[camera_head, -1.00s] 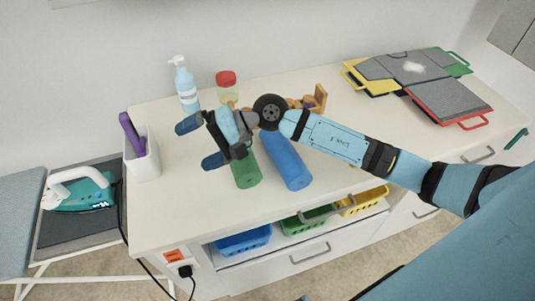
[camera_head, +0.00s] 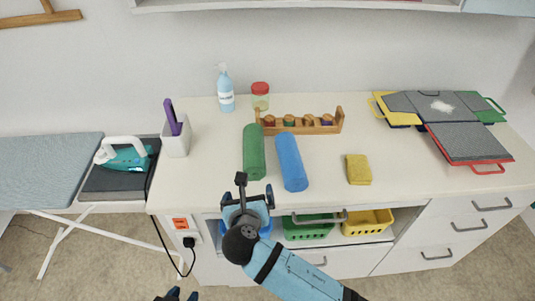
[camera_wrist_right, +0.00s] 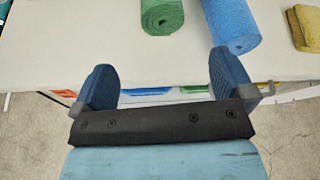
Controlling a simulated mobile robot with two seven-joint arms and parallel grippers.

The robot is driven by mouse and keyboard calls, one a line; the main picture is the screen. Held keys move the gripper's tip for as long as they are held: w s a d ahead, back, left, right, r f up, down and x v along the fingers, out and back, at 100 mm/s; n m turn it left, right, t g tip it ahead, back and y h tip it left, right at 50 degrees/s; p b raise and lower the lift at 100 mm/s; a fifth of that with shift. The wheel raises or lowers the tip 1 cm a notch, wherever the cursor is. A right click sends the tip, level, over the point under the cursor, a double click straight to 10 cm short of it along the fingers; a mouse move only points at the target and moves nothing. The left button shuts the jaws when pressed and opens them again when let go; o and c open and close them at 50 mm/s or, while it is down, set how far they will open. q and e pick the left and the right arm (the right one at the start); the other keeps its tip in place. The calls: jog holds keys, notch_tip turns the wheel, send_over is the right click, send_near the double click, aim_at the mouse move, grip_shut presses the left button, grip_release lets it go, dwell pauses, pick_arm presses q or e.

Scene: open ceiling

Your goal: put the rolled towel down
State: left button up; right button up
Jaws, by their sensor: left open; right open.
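A green rolled towel (camera_head: 254,152) and a blue rolled towel (camera_head: 291,162) lie side by side on the white counter (camera_head: 400,163), with a narrow gap between them. Their near ends also show in the right wrist view, green (camera_wrist_right: 162,15) and blue (camera_wrist_right: 232,25). My right gripper (camera_head: 248,196) is open and empty, in front of the counter's front edge and apart from both rolls. Its two blue fingers are spread in the right wrist view (camera_wrist_right: 162,78). Only the tips of my left gripper (camera_head: 176,294) show at the bottom edge of the head view, clear of the counter.
A white holder (camera_head: 176,140), spray bottle (camera_head: 225,90) and red-lidded jar (camera_head: 260,96) stand left and behind. Coloured baskets (camera_head: 368,222) sit below.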

aim_at(254, 171)
jog(key=x, duration=0.7)
jog(key=shift+w+f, duration=0.2)
jog(key=shift+d+x, duration=0.2)
jog(key=shift+x, duration=2.95)
jog(key=c, duration=1.1)
jog(key=shift+r, duration=0.1)
notch_tip(254, 171, up, 20)
jog(key=s+d+f+p, duration=0.1)
jog(key=s+d+f, duration=0.15)
jog(key=d, duration=0.45)
jog(key=s+d+f+p, duration=0.2)
jog(key=s+d, duration=0.1)
jog(key=d, duration=0.5)
jog(key=s+d+n+y+p, duration=0.1)
jog(key=s+d, duration=0.8)
jog(key=s, duration=0.1)
jog(key=shift+d+r+p, duration=0.25)
jog(key=shift+r+p, duration=0.05)
jog(key=shift+r, duration=0.1)
